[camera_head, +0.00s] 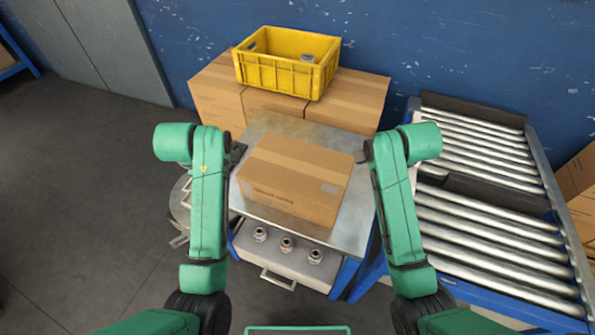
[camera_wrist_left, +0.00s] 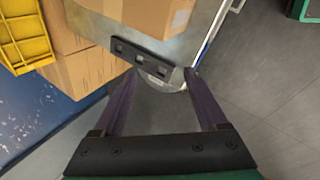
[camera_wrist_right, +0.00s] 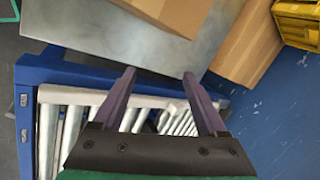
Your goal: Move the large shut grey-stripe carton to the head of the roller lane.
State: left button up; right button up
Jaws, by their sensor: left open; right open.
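A large shut cardboard carton (camera_head: 295,178) lies on the metal-topped table (camera_head: 352,232), with a tape band along its top and a small grey label. I cannot clearly make out a grey stripe. Its edge shows in the left wrist view (camera_wrist_left: 150,14) and the right wrist view (camera_wrist_right: 172,12). My left gripper (camera_head: 238,153) is open just left of the carton, apart from it. My right gripper (camera_head: 361,154) is open at its right, also apart. The roller lane (camera_head: 490,225) stands right of the table, empty, with a dark bar across it.
A yellow crate (camera_head: 285,75) with a small metal part inside sits on several cartons (camera_head: 218,92) behind the table. Several small fittings (camera_head: 287,243) stand on a lower shelf below the table's front. More cartons (camera_head: 580,185) are at the far right. Open floor lies left.

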aim_at(236, 176)
pick_arm(q)
jog(key=x, duration=1.3)
jog(key=shift+w+f, duration=0.3)
pick_arm(e)
jog(key=x, duration=1.3)
jog(key=shift+w+f, duration=0.25)
jog(key=shift+f, duration=0.05)
pick_arm(q)
jog(key=shift+w+d+f, duration=0.15)
jog(key=shift+d+f, duration=0.2)
jog(key=shift+d, duration=0.2)
pick_arm(e)
jog(key=shift+w+a+f, duration=0.2)
jog(key=shift+a+f, duration=0.15)
jog(key=shift+a, duration=0.2)
pick_arm(q)
jog(key=shift+d+r, duration=0.1)
jog(key=shift+d, duration=0.1)
pick_arm(e)
jog(key=shift+s+a+r, duration=0.1)
jog(key=shift+a, duration=0.1)
